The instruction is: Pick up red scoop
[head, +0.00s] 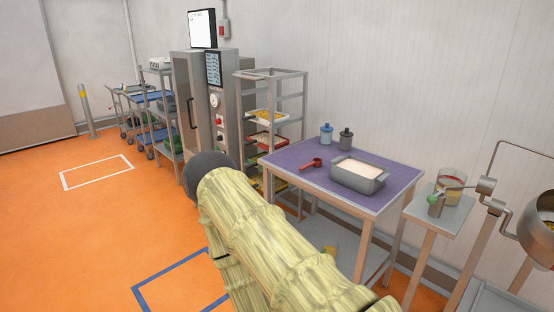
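The red scoop (312,164) lies on the purple-topped table (285,152), left of a grey tub (358,180) of pale material. Its handle points to the left. My arm, in a pale yellow-green sleeve, reaches across the front of the head view. A dark rounded part of my arm shows at its far left end, in front of the machine. My gripper's fingers cannot be made out. The arm appears apart from the scoop, to its left and nearer the camera.
Blue (326,134) and dark (345,139) lidded containers stand at the table's back. A rack (272,100) with trays is left of the table, beside a tall metal machine (195,85). A small stand (440,215) is at right. Orange floor is open at left.

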